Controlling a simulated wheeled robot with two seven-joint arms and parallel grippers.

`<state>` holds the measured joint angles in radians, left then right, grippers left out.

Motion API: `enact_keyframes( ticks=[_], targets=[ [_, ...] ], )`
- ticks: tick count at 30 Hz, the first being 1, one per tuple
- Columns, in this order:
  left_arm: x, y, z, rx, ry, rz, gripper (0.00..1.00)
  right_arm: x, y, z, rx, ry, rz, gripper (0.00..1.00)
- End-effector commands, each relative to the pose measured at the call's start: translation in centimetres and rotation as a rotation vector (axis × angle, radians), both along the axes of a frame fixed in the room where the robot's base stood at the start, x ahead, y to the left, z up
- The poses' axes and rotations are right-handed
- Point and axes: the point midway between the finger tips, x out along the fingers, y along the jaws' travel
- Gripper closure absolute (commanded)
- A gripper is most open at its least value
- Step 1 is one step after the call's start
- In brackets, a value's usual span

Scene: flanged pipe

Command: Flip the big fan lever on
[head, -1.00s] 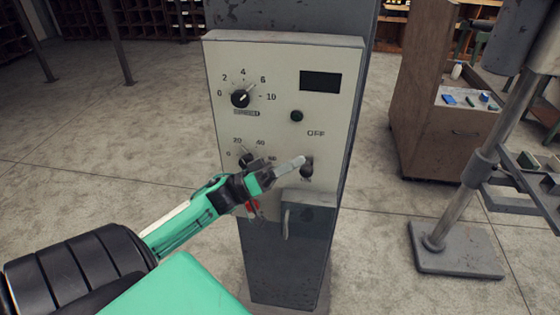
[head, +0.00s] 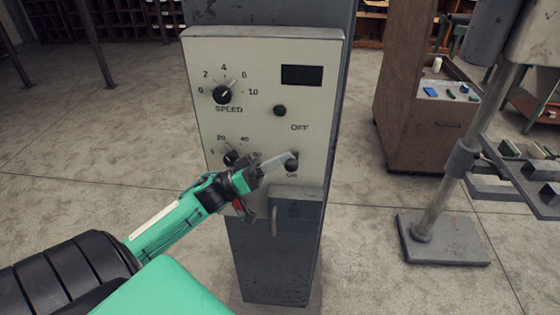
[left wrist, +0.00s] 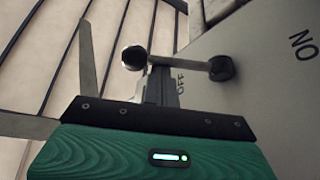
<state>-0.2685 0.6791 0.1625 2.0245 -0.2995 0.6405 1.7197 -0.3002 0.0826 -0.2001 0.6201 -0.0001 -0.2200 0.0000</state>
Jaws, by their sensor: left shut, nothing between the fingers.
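The big lever (head: 291,161) sits on the pale control panel (head: 250,62), between the OFF label above and the ON label below, close to ON. In the left wrist view the lever (left wrist: 190,64) is a bar with a round knob, sticking out from the panel. My left gripper (head: 276,164) is shut and empty, its fingertips at the lever's left side. In the left wrist view a finger (left wrist: 160,88) overlaps the lever's bar. I cannot tell whether they touch, or which way the lever leans. My right gripper is not in view.
A speed dial (head: 222,95), a lower dial (head: 231,158), a dark display (head: 301,75) and a button (head: 280,111) are on the panel. A grey box (head: 297,208) juts out below the lever. A brown cabinet (head: 408,120) and a metal stand (head: 440,238) stand at right.

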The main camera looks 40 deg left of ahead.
Motion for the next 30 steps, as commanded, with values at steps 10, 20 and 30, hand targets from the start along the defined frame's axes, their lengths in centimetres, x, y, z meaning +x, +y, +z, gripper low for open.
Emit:
enact_keyframes(
  ticks=[10,20,30],
  targets=[
    [-0.1,0.0,-0.8,0.042,-0.065,0.0,1.0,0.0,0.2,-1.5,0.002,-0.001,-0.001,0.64],
    [-0.4,-0.3,-2.8,0.161,-0.259,-0.002,1.0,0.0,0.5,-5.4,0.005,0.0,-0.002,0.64],
    [-0.5,-0.4,-4.6,0.327,-0.528,-0.001,1.0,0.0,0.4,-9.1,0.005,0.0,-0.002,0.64]
  ],
)
